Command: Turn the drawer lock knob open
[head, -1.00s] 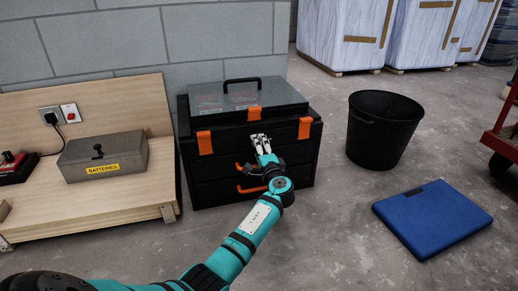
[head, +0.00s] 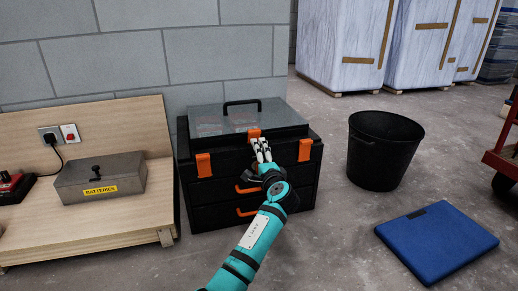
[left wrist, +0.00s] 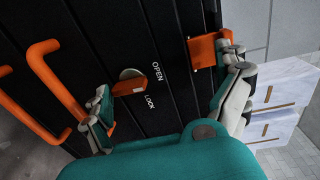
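A black toolbox chest (head: 225,215) with orange latches and orange drawer handles stands against the wall. In the left wrist view, the lock knob (left wrist: 131,74), a grey disc with an orange bar, sits on its dark front. The bar lies roughly level in that picture, beside the white words OPEN and LOCK. My left gripper (head: 256,160) is at the front of the chest and hides the knob in the head view. In the left wrist view my left gripper (left wrist: 165,75) is open and empty, its fingers on either side of the knob, with no clear contact. My right gripper is not in view.
An orange latch (left wrist: 203,50) is close to one finger and an orange drawer handle (left wrist: 55,75) is near the other. Floor between is clear.

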